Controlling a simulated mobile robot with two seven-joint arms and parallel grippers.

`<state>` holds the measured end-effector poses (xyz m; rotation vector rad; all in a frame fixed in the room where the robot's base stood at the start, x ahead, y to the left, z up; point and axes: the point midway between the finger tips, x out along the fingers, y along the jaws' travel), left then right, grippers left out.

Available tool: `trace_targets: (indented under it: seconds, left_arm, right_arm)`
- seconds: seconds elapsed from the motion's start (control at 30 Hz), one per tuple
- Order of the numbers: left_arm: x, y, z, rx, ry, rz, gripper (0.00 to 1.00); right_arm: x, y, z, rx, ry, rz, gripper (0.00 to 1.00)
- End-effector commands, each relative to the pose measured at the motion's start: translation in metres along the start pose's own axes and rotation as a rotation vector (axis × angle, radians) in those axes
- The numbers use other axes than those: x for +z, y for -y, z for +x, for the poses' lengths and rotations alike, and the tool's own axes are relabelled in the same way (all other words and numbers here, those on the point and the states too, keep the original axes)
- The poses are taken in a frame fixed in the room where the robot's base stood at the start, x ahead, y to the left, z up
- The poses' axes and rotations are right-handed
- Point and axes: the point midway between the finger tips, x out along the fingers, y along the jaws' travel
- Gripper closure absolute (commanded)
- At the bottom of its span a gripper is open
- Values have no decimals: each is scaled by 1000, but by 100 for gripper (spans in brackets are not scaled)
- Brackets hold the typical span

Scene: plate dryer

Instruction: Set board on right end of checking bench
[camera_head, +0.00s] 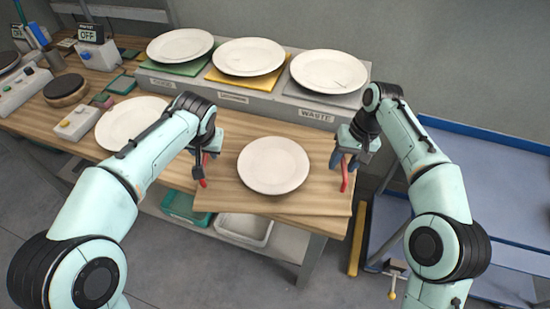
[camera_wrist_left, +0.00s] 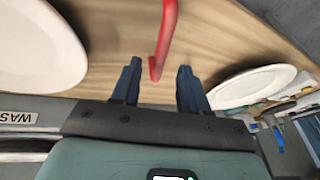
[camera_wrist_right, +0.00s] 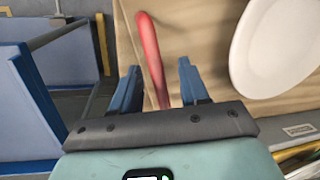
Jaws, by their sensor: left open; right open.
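The wooden board (camera_head: 226,197) lies at the right end of the wooden checking bench (camera_head: 130,90). A white plate (camera_head: 273,165) rests on the middle of the board. Red handles show at its left end (camera_head: 203,183) and right end (camera_head: 345,180). My left gripper (camera_head: 205,164) is open at the left handle; in the left wrist view the red bar (camera_wrist_left: 165,45) shows between its spread fingers. My right gripper (camera_head: 346,164) is open at the right handle; in the right wrist view the red bar (camera_wrist_right: 153,60) shows between its fingers. I cannot tell whether fingers touch the bars.
Behind the board stands a grey raised shelf with a WASTE label (camera_head: 317,117) and several plates on coloured mats. Another plate (camera_head: 130,122) lies on the bench to the left. Switch boxes stand at the far left. A blue cart (camera_head: 480,190) stands at the right.

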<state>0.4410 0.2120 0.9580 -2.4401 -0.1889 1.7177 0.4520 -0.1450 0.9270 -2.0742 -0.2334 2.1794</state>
Motion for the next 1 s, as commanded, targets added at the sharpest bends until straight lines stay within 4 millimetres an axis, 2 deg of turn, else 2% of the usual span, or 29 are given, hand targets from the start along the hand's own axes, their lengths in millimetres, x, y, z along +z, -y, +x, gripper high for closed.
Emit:
trace_targets:
  seconds: [0.03, 0.2, 0.4, 0.63, 0.9, 1.0]
  left_arm:
    - [-1, 0, -13, 3, -5, 0, 56]
    - [-1, 0, -49, 3, -4, -1, 56]
    - [0, 0, -78, 1, -2, 0, 56]
    - [0, 0, -86, 0, 1, 0, 56]
    - [0, 0, -86, 0, 0, 0, 56]
    - [0, 0, -86, 0, 0, 0, 56]
  right_arm:
    - [0, 0, 0, 0, 0, 0, 55]
    - [0, 0, 0, 0, 0, 0, 55]
    - [0, 0, 0, 0, 0, 0, 55]
    - [-1, 0, -9, 0, -2, 0, 55]
    - [-1, 0, -49, 0, -4, 1, 55]
    - [-1, 0, -58, 1, -2, 0, 55]
